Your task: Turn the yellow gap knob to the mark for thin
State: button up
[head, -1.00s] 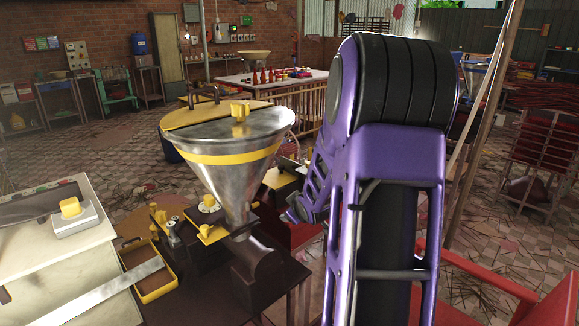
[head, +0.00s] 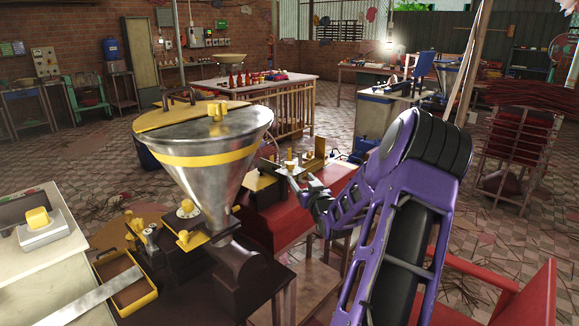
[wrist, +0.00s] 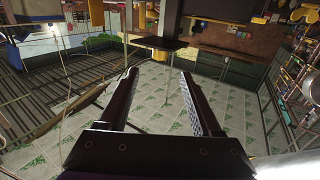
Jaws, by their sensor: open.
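Several yellow knobs show in the head view, and I cannot tell which is the gap knob. One yellow knob (head: 187,206) sits on a white dial beside the steel funnel hopper (head: 208,165). Another yellow knob (head: 290,155) stands on a low machine behind my gripper, and a third yellow knob (head: 38,217) is on a grey box at the left. Marks are too small to read. My gripper (head: 302,184) is right of the hopper, apart from the knobs. In the wrist view, my gripper (wrist: 158,78) is open and empty, with tiled floor beyond.
A yellow-rimmed tray (head: 148,297) and a flat metal bar (head: 70,312) lie at the front left. A red bench (head: 283,215) is below my gripper. A slatted table (head: 268,85) stands behind. A red stacked rack (head: 517,150) is at the right, with open floor around it.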

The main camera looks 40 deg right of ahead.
aim_at(292, 167)
jog(key=x, duration=1.1)
jog(key=shift+w+f, duration=0.1)
grip_shut()
